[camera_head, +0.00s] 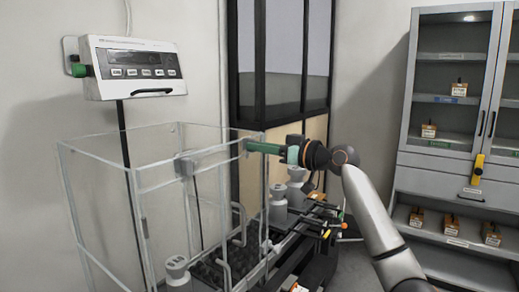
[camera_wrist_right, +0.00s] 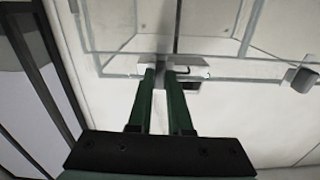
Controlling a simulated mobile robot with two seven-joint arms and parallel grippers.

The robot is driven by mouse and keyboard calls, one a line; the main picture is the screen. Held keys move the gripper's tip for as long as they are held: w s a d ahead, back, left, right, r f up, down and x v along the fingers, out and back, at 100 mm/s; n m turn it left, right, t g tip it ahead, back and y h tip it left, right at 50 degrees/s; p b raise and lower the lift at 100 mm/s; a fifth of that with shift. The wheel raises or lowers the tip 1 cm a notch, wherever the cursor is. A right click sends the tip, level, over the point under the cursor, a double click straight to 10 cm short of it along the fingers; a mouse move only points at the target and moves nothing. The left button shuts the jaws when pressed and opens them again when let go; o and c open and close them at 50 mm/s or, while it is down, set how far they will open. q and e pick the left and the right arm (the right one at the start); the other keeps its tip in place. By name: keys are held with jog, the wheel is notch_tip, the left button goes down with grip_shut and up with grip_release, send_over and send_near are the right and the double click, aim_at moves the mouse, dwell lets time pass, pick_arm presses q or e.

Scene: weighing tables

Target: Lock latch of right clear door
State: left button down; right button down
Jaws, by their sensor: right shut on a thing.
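The clear enclosure (camera_head: 134,178) has see-through panels in pale frames and stands at the left in the head view. My right gripper (camera_head: 249,146) reaches in from the right to its upper right edge. Its green fingers are shut on a small grey latch (camera_wrist_right: 161,74), which shows between the fingertips in the right wrist view, where the gripper (camera_wrist_right: 161,72) comes up from below. The fingers hide much of the latch, so its exact turn cannot be told. My left gripper is not in view.
Grey weights (camera_head: 278,208) stand beside the enclosure's right side, near several small coloured knobs (camera_head: 327,226). A display unit (camera_head: 134,68) hangs on the left wall. A grey cabinet (camera_head: 440,170) with small orange boxes stands at the right. Another grey fitting (camera_wrist_right: 302,79) is on the enclosure frame.

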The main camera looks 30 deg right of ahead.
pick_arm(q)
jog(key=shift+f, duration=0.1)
pick_arm(e)
jog(key=shift+f+n, duration=0.1)
jog(key=shift+n, duration=0.4)
jog(key=c, duration=0.8)
grip_release()
jog(key=shift+c, duration=0.2)
pick_arm(q)
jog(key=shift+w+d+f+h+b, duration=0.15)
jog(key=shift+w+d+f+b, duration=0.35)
jog(key=shift+b, duration=0.55)
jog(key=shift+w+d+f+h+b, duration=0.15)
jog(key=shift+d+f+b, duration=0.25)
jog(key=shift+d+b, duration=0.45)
pick_arm(e)
jog(key=v, duration=1.2)
jog(key=shift+s, duration=0.25)
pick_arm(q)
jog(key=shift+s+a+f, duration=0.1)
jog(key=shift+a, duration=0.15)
